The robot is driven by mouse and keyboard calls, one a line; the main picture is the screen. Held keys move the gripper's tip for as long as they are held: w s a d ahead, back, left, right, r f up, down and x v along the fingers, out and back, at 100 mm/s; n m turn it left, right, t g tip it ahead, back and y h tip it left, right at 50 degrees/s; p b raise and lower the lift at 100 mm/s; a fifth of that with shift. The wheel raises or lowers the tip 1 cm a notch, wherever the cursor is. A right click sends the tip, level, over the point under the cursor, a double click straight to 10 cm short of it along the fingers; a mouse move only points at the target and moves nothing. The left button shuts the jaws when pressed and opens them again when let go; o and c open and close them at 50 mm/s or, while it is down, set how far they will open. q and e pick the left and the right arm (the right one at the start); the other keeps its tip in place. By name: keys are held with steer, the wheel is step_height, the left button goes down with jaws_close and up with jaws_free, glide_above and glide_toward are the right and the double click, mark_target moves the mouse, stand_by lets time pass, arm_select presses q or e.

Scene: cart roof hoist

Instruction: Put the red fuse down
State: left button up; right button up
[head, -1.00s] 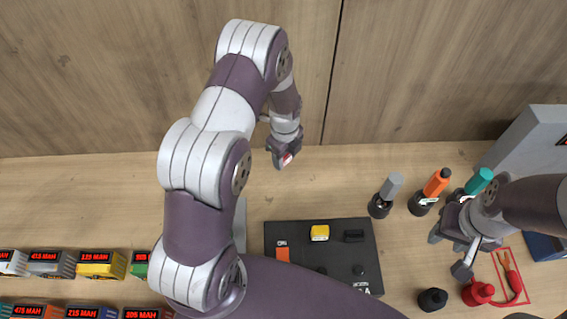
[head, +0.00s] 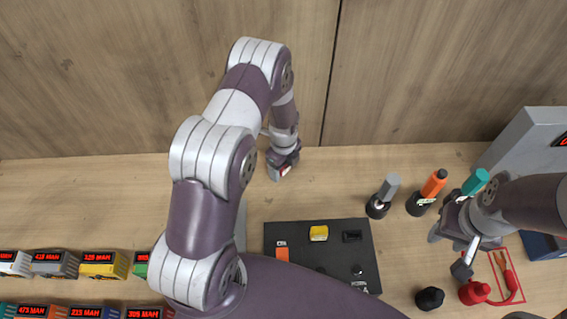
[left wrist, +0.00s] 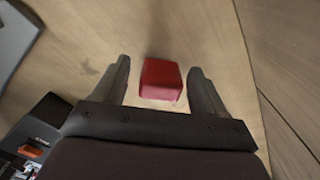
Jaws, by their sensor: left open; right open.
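The red fuse (left wrist: 161,80) is a small red block with a pale lower edge. In the left wrist view it sits between the two spread fingers of my left gripper (left wrist: 160,85), with a gap on each side. In the head view my left gripper (head: 281,172) is at the back of the table near the wooden wall, and the fuse shows only as a small red patch at its tips. It appears to rest on the wood.
A black panel (head: 374,268) with a yellow block (head: 318,233) lies in the middle. Grey (head: 384,194), orange (head: 429,192) and teal (head: 475,182) capped items stand to the right. Labelled battery packs (head: 103,264) line the left front. Bare table lies between panel and wall.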

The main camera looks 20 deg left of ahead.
arm_select(q)
steer(key=shift+r, duration=0.4)
step_height(320, 180, up, 11)
steer(key=b, duration=0.3)
steer(key=s+d+r+n, duration=0.1)
steer(key=s+r+n, duration=0.3)
steer(key=s+n, duration=0.4)
steer(key=s+d+r+n+t, duration=0.1)
steer(key=s+r+n, duration=0.3)
steer(key=n, duration=0.9)
steer(key=s+d, duration=0.1)
steer(key=s, duration=0.2)
steer(key=shift+s+d+n, duration=0.3)
steer(key=shift+s, duration=0.1)
